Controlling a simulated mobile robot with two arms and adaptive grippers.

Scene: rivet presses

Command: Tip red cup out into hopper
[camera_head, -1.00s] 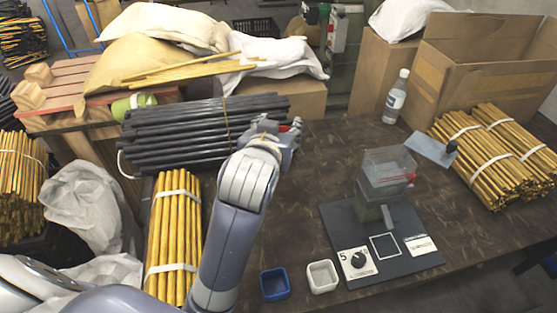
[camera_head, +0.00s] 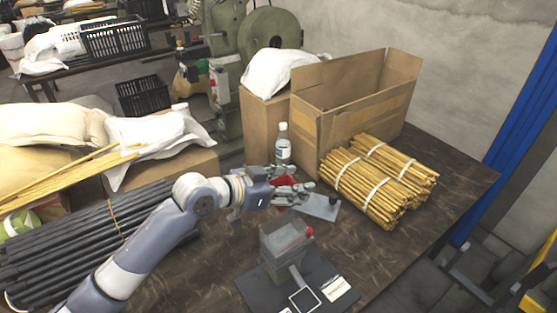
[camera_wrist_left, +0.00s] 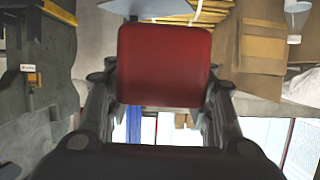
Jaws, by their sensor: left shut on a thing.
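My left gripper (camera_head: 292,190) is shut on the red cup (camera_head: 284,181), which is mostly hidden by the fingers in the head view. In the left wrist view the red cup (camera_wrist_left: 163,66) fills the space between the two fingers (camera_wrist_left: 160,110). The hopper (camera_head: 286,236) is a clear, open-topped box on the grey press, with a small red part at its right side. The gripper and cup are above and behind the hopper in the head view. I cannot see what is in the cup. My right gripper is not in view.
A clear bottle (camera_head: 283,144) stands behind the gripper. Bundles of yellow rods (camera_head: 362,188) lie before a cardboard box (camera_head: 340,115). Black rods (camera_head: 75,235) lie at left.

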